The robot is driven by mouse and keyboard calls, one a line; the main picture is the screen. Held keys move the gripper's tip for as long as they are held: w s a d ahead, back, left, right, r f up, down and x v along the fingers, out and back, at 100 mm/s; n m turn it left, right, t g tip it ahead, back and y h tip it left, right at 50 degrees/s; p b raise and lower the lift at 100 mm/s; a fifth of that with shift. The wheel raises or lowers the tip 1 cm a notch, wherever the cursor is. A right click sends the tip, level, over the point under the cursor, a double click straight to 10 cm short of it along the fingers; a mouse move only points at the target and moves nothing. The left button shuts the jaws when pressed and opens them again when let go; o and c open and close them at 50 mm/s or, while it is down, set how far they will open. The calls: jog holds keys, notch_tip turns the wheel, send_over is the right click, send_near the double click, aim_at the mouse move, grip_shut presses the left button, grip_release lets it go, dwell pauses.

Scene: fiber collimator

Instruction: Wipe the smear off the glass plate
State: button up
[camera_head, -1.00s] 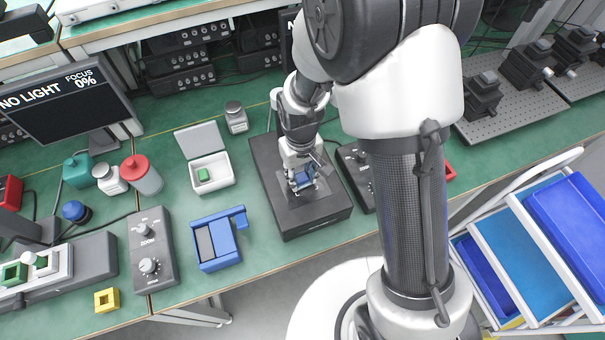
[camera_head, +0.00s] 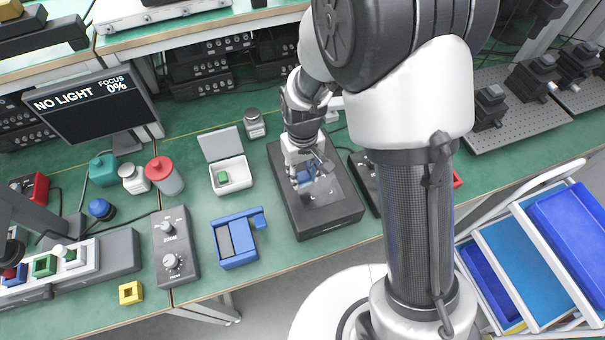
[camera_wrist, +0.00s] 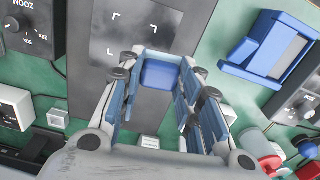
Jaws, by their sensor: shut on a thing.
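My gripper (camera_head: 304,179) is shut on a blue block-like wiper (camera_wrist: 160,74), which sits between the blue-padded fingers in the wrist view. The gripper points down over the left part of the black stage (camera_head: 336,217). The glass plate (camera_head: 323,191) shows as a greyish patch on that stage, just right of the fingers. In the wrist view the plate (camera_wrist: 135,33) has white corner marks and lies just beyond the block. A faint grey haze shows on it, but I cannot tell the smear's outline. I cannot tell whether the block touches the glass.
A white open box (camera_head: 230,178) with a green block and a blue holder (camera_head: 238,240) stand left of the stage. A dark control box (camera_head: 365,172) stands close on its right.

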jog(key=shift+r+p, duration=0.8)
jog(key=shift+r, duration=0.5)
jog(key=shift+d, duration=0.15)
